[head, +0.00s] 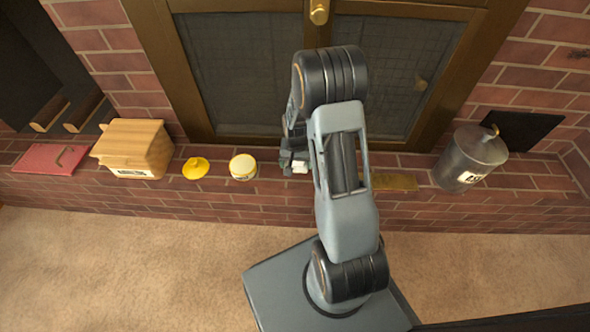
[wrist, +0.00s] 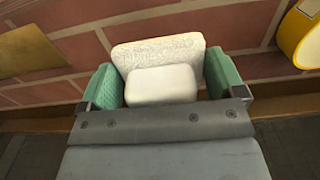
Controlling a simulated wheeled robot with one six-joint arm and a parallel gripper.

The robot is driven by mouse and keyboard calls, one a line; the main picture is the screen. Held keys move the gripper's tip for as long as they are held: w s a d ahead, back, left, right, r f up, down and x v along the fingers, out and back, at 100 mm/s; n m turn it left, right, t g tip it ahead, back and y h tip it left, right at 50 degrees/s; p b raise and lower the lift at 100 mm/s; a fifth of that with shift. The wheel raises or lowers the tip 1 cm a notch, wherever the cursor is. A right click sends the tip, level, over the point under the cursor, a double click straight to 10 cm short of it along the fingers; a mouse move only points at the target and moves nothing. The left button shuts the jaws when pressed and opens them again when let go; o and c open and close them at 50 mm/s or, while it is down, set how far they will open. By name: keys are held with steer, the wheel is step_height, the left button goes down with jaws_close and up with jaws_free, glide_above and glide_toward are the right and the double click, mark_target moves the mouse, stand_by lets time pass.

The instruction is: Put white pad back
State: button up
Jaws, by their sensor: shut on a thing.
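A white pad (wrist: 162,84) sits between the green-lined fingers of my gripper (wrist: 165,88) in the wrist view. A textured white piece (wrist: 150,52) shows right behind the smoother front piece; I cannot tell if they are one thing. In the head view the white pad (head: 300,167) is a small patch at my gripper (head: 292,162), low over the brick ledge. A round yellow jar (head: 243,167) with a pale top stands just left of my gripper. Its yellow lid-like piece (head: 196,168) lies further left. Part of the jar shows at the right edge of the wrist view (wrist: 306,38).
The brick ledge (head: 290,208) runs below glass doors (head: 245,75) in a brass frame. A wooden box (head: 133,148) and a red book-like thing (head: 50,159) are at left. A brass plate (head: 393,182) and a lidded metal can (head: 470,160) are at right.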

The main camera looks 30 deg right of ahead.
mark_target(295, 167)
steer(key=shift+w+f, duration=0.2)
steer(key=shift+f, duration=0.1)
steer(key=shift+w+d+f+b, duration=0.15)
steer(key=shift+f+b, duration=0.3)
steer(key=shift+f, duration=0.45)
steer(key=shift+w+f+b, duration=0.15)
steer(key=shift+f+b, duration=0.25)
steer(key=shift+f, duration=0.5)
steer(key=shift+f, duration=0.1)
steer(key=shift+f, duration=0.15)
steer(key=o, duration=0.6)
steer(key=shift+o, duration=0.2)
